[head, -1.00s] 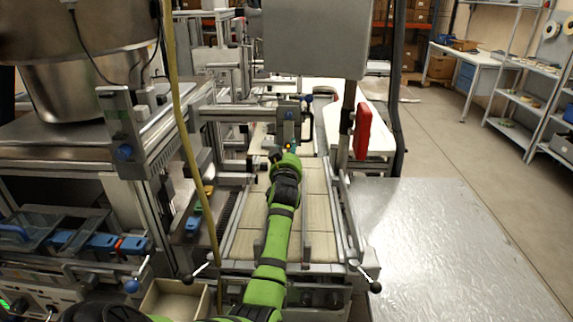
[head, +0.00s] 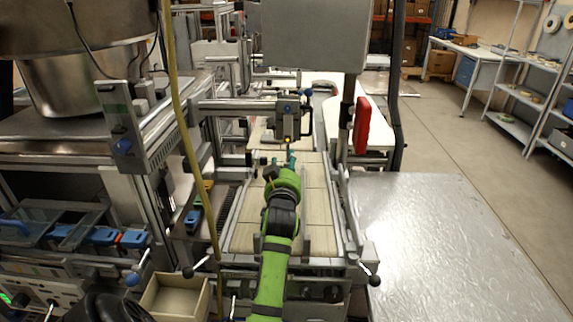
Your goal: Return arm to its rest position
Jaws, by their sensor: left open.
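My left arm is green with dark joint bands and reaches forward over the pale slatted conveyor (head: 240,238). My left gripper (head: 280,164) is at the arm's far end, over the conveyor and just short of the grey crossbar unit with blue knobs (head: 289,118). Its small fingers are apart, and I see nothing held between them. My right gripper is not in view.
An empty open box (head: 176,298) stands at the lower left. Machine frames and a large metal bowl (head: 75,85) fill the left. A flat metal top (head: 450,240) lies clear at the right. A grey panel (head: 313,37) and a red part (head: 362,127) stand ahead.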

